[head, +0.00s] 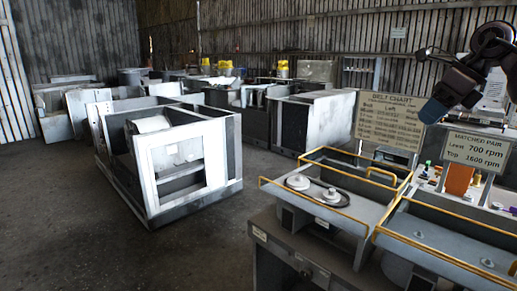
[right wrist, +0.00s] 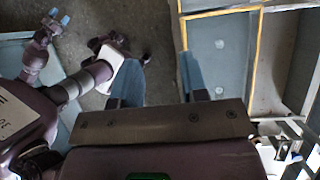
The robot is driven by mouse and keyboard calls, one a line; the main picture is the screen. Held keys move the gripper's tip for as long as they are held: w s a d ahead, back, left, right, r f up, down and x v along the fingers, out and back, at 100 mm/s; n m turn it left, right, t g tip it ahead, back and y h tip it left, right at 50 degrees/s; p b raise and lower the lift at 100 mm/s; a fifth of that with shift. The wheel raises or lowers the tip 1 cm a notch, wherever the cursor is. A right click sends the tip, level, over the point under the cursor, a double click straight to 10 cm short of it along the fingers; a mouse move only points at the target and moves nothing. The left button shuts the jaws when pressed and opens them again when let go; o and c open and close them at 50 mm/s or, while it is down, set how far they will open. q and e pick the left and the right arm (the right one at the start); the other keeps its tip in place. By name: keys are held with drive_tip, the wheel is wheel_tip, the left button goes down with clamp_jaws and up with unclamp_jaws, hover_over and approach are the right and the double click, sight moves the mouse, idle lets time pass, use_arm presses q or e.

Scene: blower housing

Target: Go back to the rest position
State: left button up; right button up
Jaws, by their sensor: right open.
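What looks like my left gripper (right wrist: 58,17), with small blue tips, shows at the upper left of the right wrist view. It is too small there to tell its opening. The left arm is not in the head view.
A yellow-railed housing (head: 272,186) holds a belt around pulleys (head: 317,190). A second railed housing (head: 440,240) stands to its right. The belt chart sign (head: 389,121) and the rpm sign (head: 475,150) stand behind. A white-framed machine (head: 180,160) stands left; open floor lies in front.

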drive_tip(key=w+a+r+t+y, duration=0.2)
drive_tip(key=a+r+t+y, duration=0.2)
drive_tip(key=a+r+y, duration=0.6)
drive_tip(key=a+f+m+y+b, duration=0.1)
drive_tip(key=a+f+m+y, duration=0.25)
drive_tip(key=a, duration=0.35)
drive_tip(key=s+d+f+m+t+h+b, duration=0.25)
drive_tip(key=f+m+t+h, duration=0.35)
drive_tip(key=f+m, duration=1.3)
drive_tip(key=s+d+f+m+t+h+b, duration=0.4)
drive_tip(key=f+m+h, duration=0.6)
drive_tip(key=f, duration=1.5)
use_arm(q)
wheel_tip(320, 180, down, 10)
drive_tip(key=b, duration=0.2)
drive_tip(key=shift+d+f+g, duration=0.25)
drive_tip(key=shift+d+g, duration=0.05)
drive_tip(key=shift+g, duration=0.1)
use_arm(e)
drive_tip(key=s+d+f+m+g+h, duration=0.1)
drive_tip(key=s+f+m+g, duration=0.5)
drive_tip(key=s+f, duration=2)
wheel_tip(320, 180, down, 4)
drive_tip(key=m+h, duration=0.1)
drive_tip(key=m, duration=0.4)
drive_tip(key=shift+d+r, duration=0.2)
